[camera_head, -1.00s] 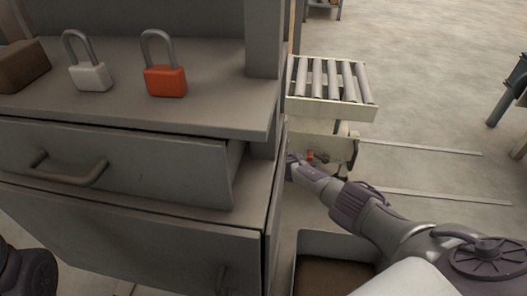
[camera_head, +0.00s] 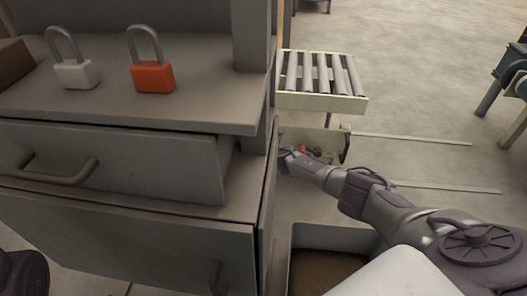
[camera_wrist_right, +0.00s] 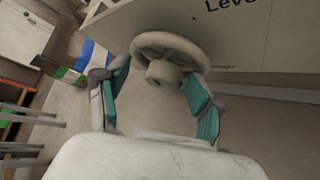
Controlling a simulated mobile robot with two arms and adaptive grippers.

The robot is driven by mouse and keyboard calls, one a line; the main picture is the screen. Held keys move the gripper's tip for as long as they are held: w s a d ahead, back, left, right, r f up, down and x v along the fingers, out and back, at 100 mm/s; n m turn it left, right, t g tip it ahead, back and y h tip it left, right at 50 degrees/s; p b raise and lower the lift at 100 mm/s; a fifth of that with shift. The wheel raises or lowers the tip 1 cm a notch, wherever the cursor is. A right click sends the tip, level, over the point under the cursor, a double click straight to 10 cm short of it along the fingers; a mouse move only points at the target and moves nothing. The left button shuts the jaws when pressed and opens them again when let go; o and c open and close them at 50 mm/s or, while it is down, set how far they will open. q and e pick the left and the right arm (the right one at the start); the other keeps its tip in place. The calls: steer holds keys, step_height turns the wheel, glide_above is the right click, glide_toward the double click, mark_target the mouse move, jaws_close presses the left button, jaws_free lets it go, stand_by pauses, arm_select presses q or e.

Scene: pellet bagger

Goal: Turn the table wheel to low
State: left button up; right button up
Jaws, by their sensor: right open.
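The table wheel (camera_wrist_right: 171,49) is a pale grey handwheel with a round hub, in the right wrist view. It sits at the edge of a light panel (camera_wrist_right: 250,34) with lettering that starts "Leve". My right gripper (camera_wrist_right: 158,78) is open, its teal-padded fingers on either side of the hub, tips near the rim. I cannot tell whether they touch it. In the head view my right gripper (camera_head: 284,158) is at the cabinet's right edge, below the roller conveyor, its tips partly hidden. The wheel cannot be made out there.
A grey cabinet (camera_head: 120,235) with a drawer fills the left, carrying a white padlock (camera_head: 76,74) and an orange padlock (camera_head: 153,78). A roller conveyor (camera_head: 322,103) stands behind my right arm. An open bin (camera_head: 335,238) is below it. Floor at the right is largely clear.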

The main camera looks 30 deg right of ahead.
steer(key=f+v, duration=0.1)
steer(key=v, duration=0.5)
steer(key=shift+s, duration=0.45)
steer(key=shift+a+r, duration=0.1)
steer(key=shift+a, duration=0.05)
